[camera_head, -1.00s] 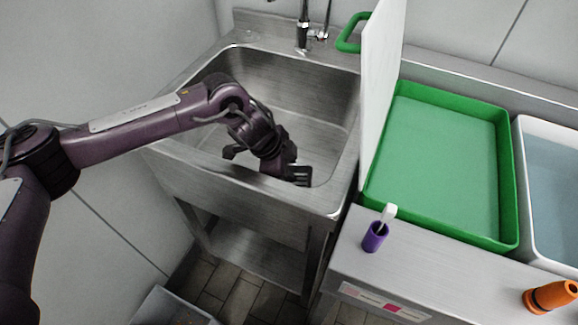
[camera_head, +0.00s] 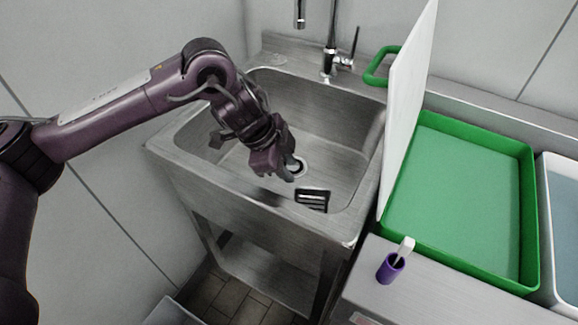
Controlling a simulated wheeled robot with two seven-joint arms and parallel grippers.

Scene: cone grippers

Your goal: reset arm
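My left gripper (camera_head: 283,168) hangs over the steel sink basin (camera_head: 325,125), pointing down. Its fingers are dark and seen from behind, so I cannot tell whether they are open or shut. A black slotted object (camera_head: 312,200) is in the basin by the front wall. It appears apart from the gripper, to its lower right in the picture. My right gripper is not in view.
A tap (camera_head: 331,58) stands behind the basin. To the right are an upright white board (camera_head: 408,95), a green tray (camera_head: 470,190), a white bin (camera_head: 550,215) and a purple cup (camera_head: 390,268) holding a white-ended item. A green handle (camera_head: 378,68) shows behind the board.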

